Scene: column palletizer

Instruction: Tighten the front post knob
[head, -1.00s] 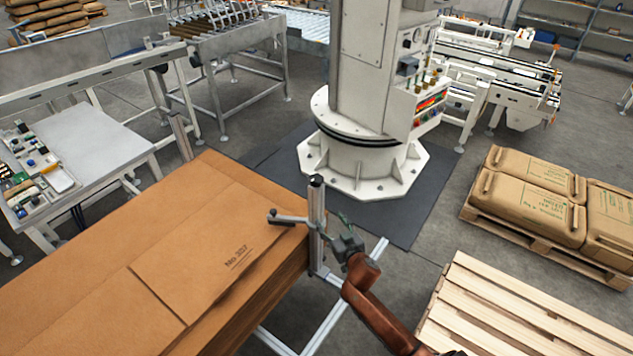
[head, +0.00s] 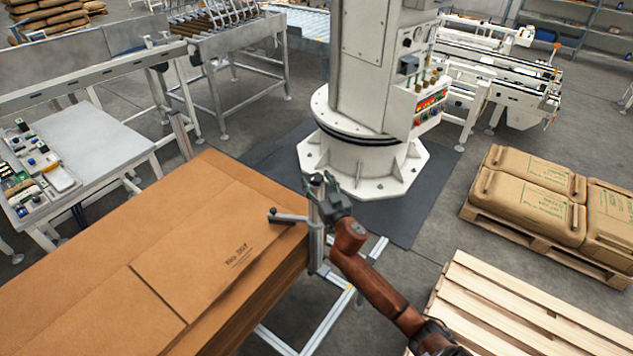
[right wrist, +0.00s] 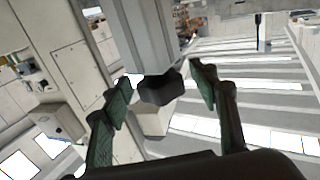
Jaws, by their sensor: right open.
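The front post (head: 316,245) is an upright metal post at the near right corner of the cardboard stack. My right gripper (head: 325,190) is at the top of this post in the head view and covers part of it. In the right wrist view a dark knob (right wrist: 161,88) sits at the end of the grey post (right wrist: 148,35). The open fingers of my right gripper (right wrist: 162,84) stand on either side of the knob, with a visible gap on both sides. The knob cannot be made out in the head view. My left gripper is not in view.
A short bar (head: 287,217) reaches from the post over the flat cardboard stack (head: 120,235). A white column machine (head: 365,160) stands behind. An empty wooden pallet (head: 520,325) and a pallet of brown sacks (head: 530,195) are at right.

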